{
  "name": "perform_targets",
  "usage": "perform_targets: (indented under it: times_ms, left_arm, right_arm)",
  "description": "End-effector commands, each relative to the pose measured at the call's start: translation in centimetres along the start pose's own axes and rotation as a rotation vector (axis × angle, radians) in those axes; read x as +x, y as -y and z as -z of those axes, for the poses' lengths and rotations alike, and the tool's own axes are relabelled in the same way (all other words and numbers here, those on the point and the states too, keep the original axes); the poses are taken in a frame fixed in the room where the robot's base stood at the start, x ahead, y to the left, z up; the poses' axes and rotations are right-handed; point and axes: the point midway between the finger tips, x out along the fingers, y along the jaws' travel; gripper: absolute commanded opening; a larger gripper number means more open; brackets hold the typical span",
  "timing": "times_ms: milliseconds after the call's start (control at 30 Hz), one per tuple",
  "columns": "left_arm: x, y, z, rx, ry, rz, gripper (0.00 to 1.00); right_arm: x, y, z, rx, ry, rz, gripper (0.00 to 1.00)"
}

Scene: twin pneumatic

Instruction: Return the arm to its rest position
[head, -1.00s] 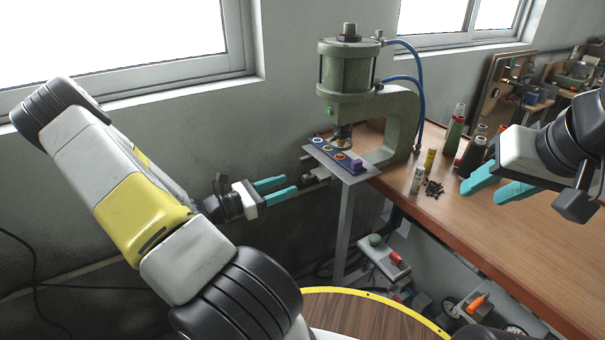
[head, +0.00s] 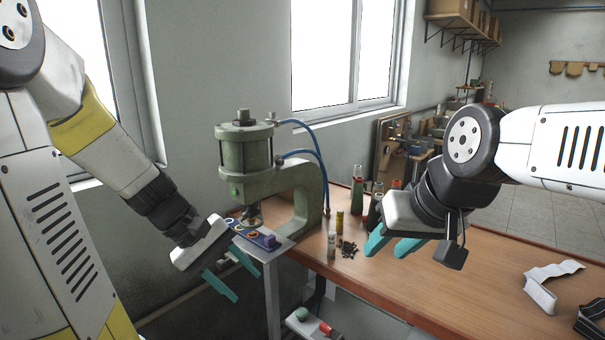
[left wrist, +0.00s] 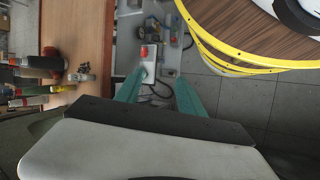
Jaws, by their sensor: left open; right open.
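My left gripper (head: 240,281) is open and empty, its teal fingers pointing down and to the right in front of the green press's small table. Its fingers (left wrist: 158,90) also show apart in the left wrist view, with nothing between them but the floor-level items beyond. My right gripper (head: 388,246) is open and empty above the wooden bench, its fingers pointing down and left. Both arms are bent, with the left arm large at the left edge and the right arm coming in from the right edge.
The green press (head: 245,160) stands at the bench's left end, with a blue block with rings (head: 258,238) below it. Bottles (head: 357,192) and small dark pieces (head: 347,248) stand near the right gripper. The wooden bench (head: 470,275) has bare room. A yellow-rimmed round surface (left wrist: 225,60) shows in the left wrist view.

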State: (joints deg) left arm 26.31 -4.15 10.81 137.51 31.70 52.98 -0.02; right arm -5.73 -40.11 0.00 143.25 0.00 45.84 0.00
Motion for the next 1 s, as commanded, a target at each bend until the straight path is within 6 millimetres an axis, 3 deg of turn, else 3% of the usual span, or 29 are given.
perform_targets:
  times_ms: [100, 300, 500, 1000]
  left_arm:
    - [-2.6, -0.6, -2.2, 0.246, -0.139, 0.098, 0.46]
    - [-7.1, -1.2, -4.8, 0.592, -0.364, 0.194, 0.46]
    - [-10.1, -1.5, -6.0, 0.783, -0.507, 0.218, 0.46]
    - [-10.7, -1.5, -6.3, 0.823, -0.539, 0.223, 0.46]
  right_arm:
    - [0.0, 0.0, 0.0, 0.000, 0.000, 0.000, 0.41]
    - [0.0, 0.0, 0.0, 0.000, 0.000, 0.000, 0.41]
    - [0.0, 0.0, 0.0, 0.000, 0.000, 0.000, 0.41]
    - [0.0, 0.0, 0.0, 0.000, 0.000, 0.000, 0.41]
